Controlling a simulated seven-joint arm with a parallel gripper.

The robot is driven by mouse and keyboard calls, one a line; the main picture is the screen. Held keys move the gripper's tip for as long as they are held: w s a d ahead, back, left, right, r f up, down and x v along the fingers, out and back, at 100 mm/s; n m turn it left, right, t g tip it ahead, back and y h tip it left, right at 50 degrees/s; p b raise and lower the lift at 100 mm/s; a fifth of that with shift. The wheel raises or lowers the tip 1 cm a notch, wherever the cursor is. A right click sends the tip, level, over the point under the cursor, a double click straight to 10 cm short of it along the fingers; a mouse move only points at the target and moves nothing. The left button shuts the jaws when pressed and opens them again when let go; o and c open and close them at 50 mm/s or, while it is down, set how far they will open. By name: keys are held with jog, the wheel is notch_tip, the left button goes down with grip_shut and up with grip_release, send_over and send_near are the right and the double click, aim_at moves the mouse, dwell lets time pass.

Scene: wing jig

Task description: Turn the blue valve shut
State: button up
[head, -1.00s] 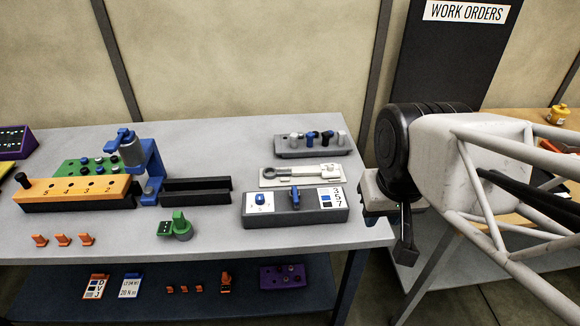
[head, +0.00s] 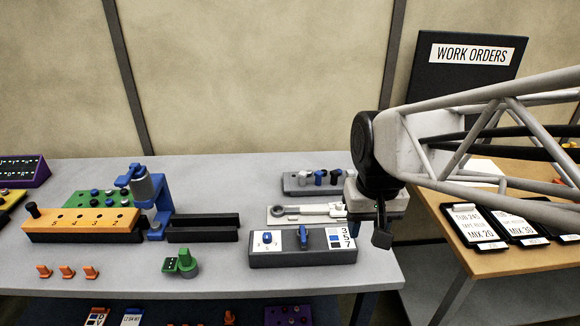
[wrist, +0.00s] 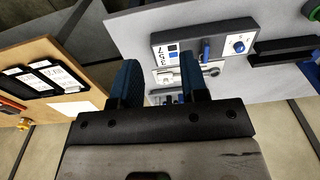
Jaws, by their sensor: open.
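A grey box (head: 275,259) lies near the front right of the bench and carries a blue lever handle (head: 303,236) and a small blue knob (head: 267,237). I take the lever to be the blue valve; it stands up from the box top. Both show in the wrist view, the lever (wrist: 206,50) and the knob (wrist: 239,47). My gripper (head: 383,238) hangs to the right of the box at the bench's right end. It is open and empty. In the wrist view its two dark blue fingers (wrist: 159,78) are apart, with the lever beyond the right finger.
A flat grey wrench (head: 304,212) lies behind the box, and a rack with several blue and white pegs (head: 318,182) stands behind that. An orange block (head: 80,222) and a blue clamp (head: 155,205) are left. A wooden table (head: 468,270) stands to the right.

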jog(key=w+a+f+g, duration=0.3)
jog(key=w+a, duration=0.1)
jog(key=w, duration=0.6)
jog(key=g, duration=0.2)
send_near(303, 234)
jog(key=shift+f, duration=0.45)
jog(key=shift+f, duration=0.15)
jog(key=shift+x, duration=3.85)
jog(key=shift+s, duration=0.15)
grip_shut()
